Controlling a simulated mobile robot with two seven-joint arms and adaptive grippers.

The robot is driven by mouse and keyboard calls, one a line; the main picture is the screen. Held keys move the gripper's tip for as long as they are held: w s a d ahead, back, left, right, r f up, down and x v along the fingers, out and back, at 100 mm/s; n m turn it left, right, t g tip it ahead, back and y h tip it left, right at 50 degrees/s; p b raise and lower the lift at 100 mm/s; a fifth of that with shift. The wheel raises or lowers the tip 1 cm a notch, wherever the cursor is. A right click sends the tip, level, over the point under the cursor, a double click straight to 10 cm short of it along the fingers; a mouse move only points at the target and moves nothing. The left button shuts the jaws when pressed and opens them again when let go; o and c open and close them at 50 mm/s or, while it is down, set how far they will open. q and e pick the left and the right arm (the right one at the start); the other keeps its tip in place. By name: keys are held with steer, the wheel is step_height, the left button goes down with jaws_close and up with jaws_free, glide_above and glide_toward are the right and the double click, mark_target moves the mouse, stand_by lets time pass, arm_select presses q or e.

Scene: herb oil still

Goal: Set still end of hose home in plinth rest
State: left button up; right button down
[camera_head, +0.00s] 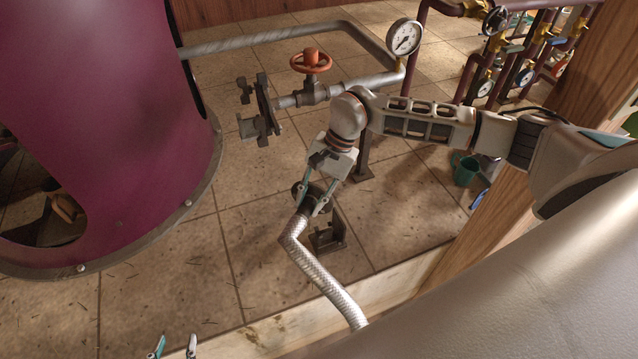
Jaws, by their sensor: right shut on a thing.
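The braided silver hose (318,272) rises from the lower edge and bends up toward its dark end fitting (301,190). My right gripper (317,198) is shut on the hose at this end, one finger on each side. A dark metal bracket (328,238), which looks like the plinth rest, stands on the floor just behind and below the held end. The hose and gripper partly hide it, and I cannot tell whether the fitting touches it. My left gripper (174,348) shows only its fingertips at the bottom edge, apart and empty.
A dark flange clamp (260,113) sits on the pipe end with the red valve wheel (311,61). The purple still (110,130) stands at left. A pale ledge (300,320) runs along the front, and a wooden post (590,75) stands at right. Tiled floor is open between.

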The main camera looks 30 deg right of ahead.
steer(key=shift+a+f+m+t+h, duration=0.6)
steer(key=shift+a+f+m+t, duration=1.55)
steer(key=shift+f+m, duration=2.15)
steer(key=d+f+b, duration=0.4)
steer(key=d, duration=0.5)
steer(key=shift+w+d+f, duration=0.15)
steer(key=shift+d+f, duration=0.05)
steer(key=shift+g, duration=0.25)
